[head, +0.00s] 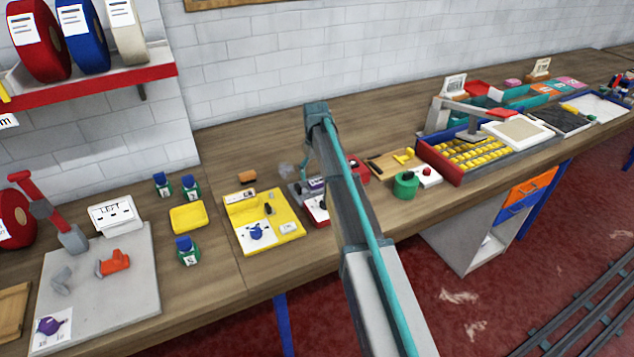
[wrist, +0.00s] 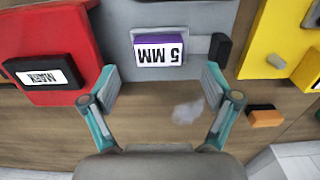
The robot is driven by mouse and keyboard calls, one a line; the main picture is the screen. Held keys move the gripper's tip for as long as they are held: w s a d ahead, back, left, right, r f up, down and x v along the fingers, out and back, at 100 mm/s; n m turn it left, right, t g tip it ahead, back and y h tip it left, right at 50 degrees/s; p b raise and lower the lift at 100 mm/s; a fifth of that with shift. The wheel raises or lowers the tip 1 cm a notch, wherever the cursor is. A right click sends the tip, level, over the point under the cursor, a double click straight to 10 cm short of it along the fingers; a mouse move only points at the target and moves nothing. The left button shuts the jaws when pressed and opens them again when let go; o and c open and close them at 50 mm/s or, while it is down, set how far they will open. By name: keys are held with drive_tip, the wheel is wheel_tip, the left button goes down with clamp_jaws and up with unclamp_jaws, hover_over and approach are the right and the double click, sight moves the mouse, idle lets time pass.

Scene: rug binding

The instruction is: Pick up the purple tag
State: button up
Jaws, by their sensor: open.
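The purple tag (wrist: 158,52) shows in the wrist view, with a white label reading "5 MM" upside down. It sits on a grey holder (wrist: 150,14), beside a dark block (wrist: 220,49). My gripper (wrist: 160,80) is open and empty, its two teal fingers apart on either side of the tag's near edge. The tag lies just beyond the fingertips in the picture; its height relative to them I cannot tell. In the head view the tag (head: 315,183) is small and partly hidden beside my arm.
A yellow fixture (wrist: 275,45) and an orange block (wrist: 265,116) are to the right.

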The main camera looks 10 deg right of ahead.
sight(316, 180)
drive_tip(key=shift+f+p, duration=0.5)
drive_tip(key=shift+f, duration=1.15)
drive_tip(key=c, duration=1.1)
drive_tip(key=shift+r, duration=0.2)
